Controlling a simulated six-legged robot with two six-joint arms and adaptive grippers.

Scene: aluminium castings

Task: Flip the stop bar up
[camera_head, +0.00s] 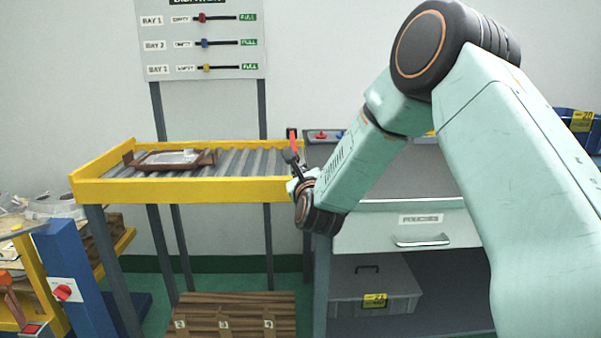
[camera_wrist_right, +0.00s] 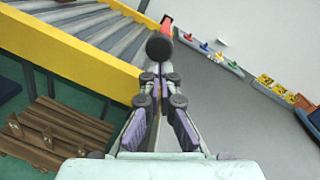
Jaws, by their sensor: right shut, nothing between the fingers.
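The stop bar is at the right end of the yellow-framed roller conveyor. Its red part (camera_head: 293,140) rises above the frame's corner in the head view; the wrist view shows the red part (camera_wrist_right: 166,26) behind a dark round end (camera_wrist_right: 159,46). My right gripper (camera_wrist_right: 160,80) is shut and empty, with its tips just short of the dark round end in the wrist view. I cannot tell whether they touch. In the head view my right gripper (camera_head: 293,165) is small and partly hidden by its wrist. My left gripper is not in view.
A brown tray (camera_head: 135,160) with a pale casting sits on the rollers at the left. A grey cabinet (camera_head: 345,228) with a drawer stands right of the conveyor, with small coloured items (camera_wrist_right: 205,47) on top. A wooden pallet (camera_head: 235,311) lies on the floor below.

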